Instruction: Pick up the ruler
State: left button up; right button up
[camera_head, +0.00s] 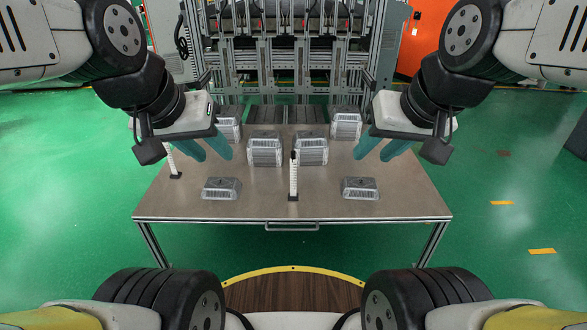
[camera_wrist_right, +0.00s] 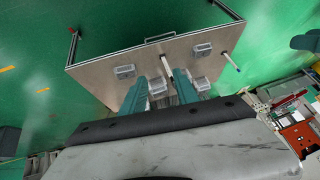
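Two white, upright strips with dark ends stand on the table, and I cannot tell for sure which one is the ruler. One strip (camera_head: 293,176) stands near the middle of the table, close to the front. The other strip (camera_head: 171,158) stands at the left edge, partly behind my left arm; a white strip also shows in the right wrist view (camera_wrist_right: 230,60). My left gripper (camera_head: 212,155) is open and empty above the left part of the table. My right gripper (camera_head: 373,156) is open and empty above the right part, its fingers also in the right wrist view (camera_wrist_right: 160,80).
A rack machine (camera_head: 290,60) stands behind the table. Bare tabletop lies around the middle strip's base.

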aim_at(292, 196)
jog(key=i+u, duration=0.25)
jog(key=i, duration=0.25)
jog(key=i+l+u, duration=0.3)
jog(key=i, duration=0.15)
